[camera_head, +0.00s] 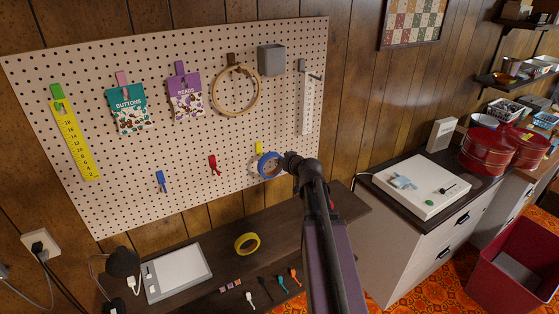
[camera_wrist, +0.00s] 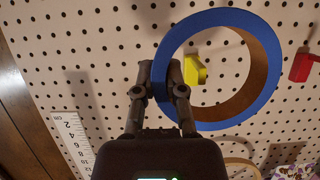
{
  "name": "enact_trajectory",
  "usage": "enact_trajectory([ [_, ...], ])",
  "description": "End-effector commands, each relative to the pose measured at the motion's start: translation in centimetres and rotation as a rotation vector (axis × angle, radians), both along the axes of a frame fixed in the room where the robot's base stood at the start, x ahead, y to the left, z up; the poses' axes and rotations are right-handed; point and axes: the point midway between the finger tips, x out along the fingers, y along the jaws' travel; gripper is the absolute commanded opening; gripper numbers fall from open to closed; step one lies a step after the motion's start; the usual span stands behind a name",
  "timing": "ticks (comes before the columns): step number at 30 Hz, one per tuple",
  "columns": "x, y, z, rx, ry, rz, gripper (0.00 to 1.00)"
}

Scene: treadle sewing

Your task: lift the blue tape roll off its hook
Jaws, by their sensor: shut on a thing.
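The blue tape roll (camera_head: 264,174) is in front of the pegboard's lower right part. In the wrist view the blue tape roll (camera_wrist: 262,38) is a large ring with a brown inner wall. My gripper (camera_head: 287,163) is shut on the roll's side nearest my arm; in the wrist view my gripper (camera_wrist: 165,80) has its fingers pinching the ring's left wall. The yellow hook (camera_head: 259,148) shows just above the roll, and the wrist view shows the yellow hook (camera_wrist: 195,71) through the ring's opening. I cannot tell whether the roll touches the hook.
A red hook (camera_head: 214,164) and a blue hook (camera_head: 161,181) are on the pegboard (camera_head: 120,190) to the left. A wooden hoop (camera_head: 216,98) and a ruler (camera_head: 307,103) hang above. The dark shelf (camera_head: 205,239) below carries a yellow tape roll (camera_head: 247,243).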

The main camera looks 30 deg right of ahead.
Motion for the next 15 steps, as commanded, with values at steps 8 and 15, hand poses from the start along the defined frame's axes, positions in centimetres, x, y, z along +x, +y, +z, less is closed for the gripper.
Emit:
enact_trajectory([
  [8, -1.1, 0.0, 0.0, -0.001, 0.000, 0.000, 0.00],
  [15, -1.9, 0.0, 0.0, -0.001, 0.000, 0.000, 0.00],
])
